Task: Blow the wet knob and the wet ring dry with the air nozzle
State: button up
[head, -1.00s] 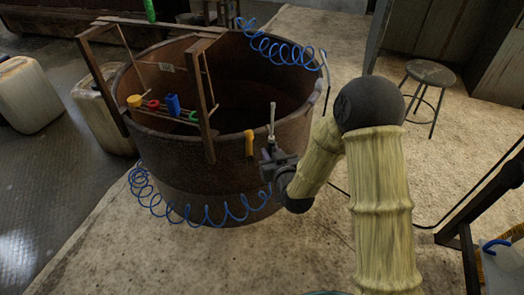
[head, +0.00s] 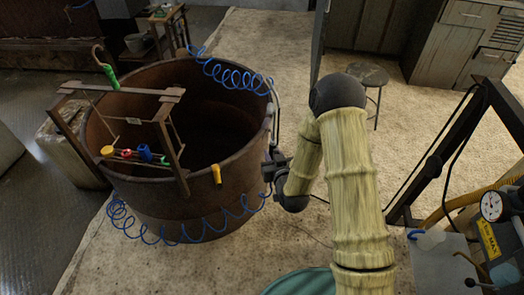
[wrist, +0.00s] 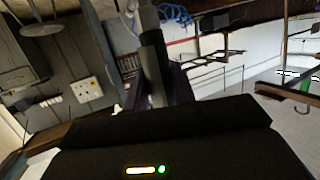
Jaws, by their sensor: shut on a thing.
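My gripper (head: 274,164) is at the right side of the rusty tub, near its rim. It is shut on the grey air nozzle (head: 276,122), which points upward. In the wrist view the nozzle (wrist: 154,62) stands between the fingers. On the rail across the rack (head: 165,130) sit several small coloured pieces: a yellow knob (head: 107,151), a red ring (head: 126,153), a blue piece (head: 145,152) and a green piece (head: 165,160). The gripper is well to the right of them. Whether they are wet is too small to tell.
The rusty tub (head: 200,210) stands under the rack. A blue coiled hose (head: 170,235) hangs along its front. A green-handled hook (head: 107,72) is on the rack's top bar. An orange piece (head: 217,174) sits on the rim. A stool (head: 365,75) stands behind my arm; a gauge machine (head: 492,215) is at right.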

jog(key=s+d+r+m+h+p, duration=0.1)
jog(key=d+r+h+p, duration=0.1)
jog(key=d+r+p, duration=0.6)
jog(key=s+d+r+m+h+p, duration=0.2)
jog(key=d+r+p, duration=0.6)
jog(key=r+p, duration=0.5)
jog(key=p, duration=0.7)
jog(key=shift+d+r+m+t+h, duration=0.25)
jog(key=shift+d+m+t+h, duration=0.05)
jog(key=shift+t, duration=0.1)
